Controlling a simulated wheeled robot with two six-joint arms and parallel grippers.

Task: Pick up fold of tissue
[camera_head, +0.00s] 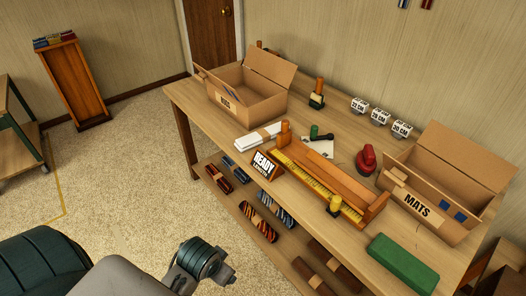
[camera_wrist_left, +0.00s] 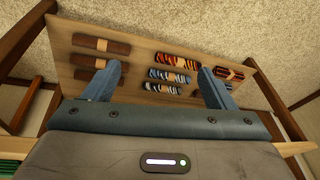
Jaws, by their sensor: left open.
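The fold of tissue (camera_head: 256,137) looks to be the white folded stack with a tan band, lying on the workbench top in front of the open box at the back left. Part of my left arm shows at the bottom of the head view, in front of the bench and apart from the tissue. My left gripper (camera_wrist_left: 159,70) shows in the left wrist view with its two blue fingers spread wide and nothing between them. Behind the fingers are rolled mats on the lower shelf. The tissue is not in the wrist view. My right gripper is not in view.
The workbench (camera_head: 190,97) also carries a "READY" sign (camera_head: 264,164), a wooden tray with a yellow scale (camera_head: 310,180), a red object (camera_head: 366,160), a green block (camera_head: 402,264) and a "MATS" box (camera_head: 425,206). Rolled mats (camera_wrist_left: 174,75) lie on the lower shelf. Floor is open at left.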

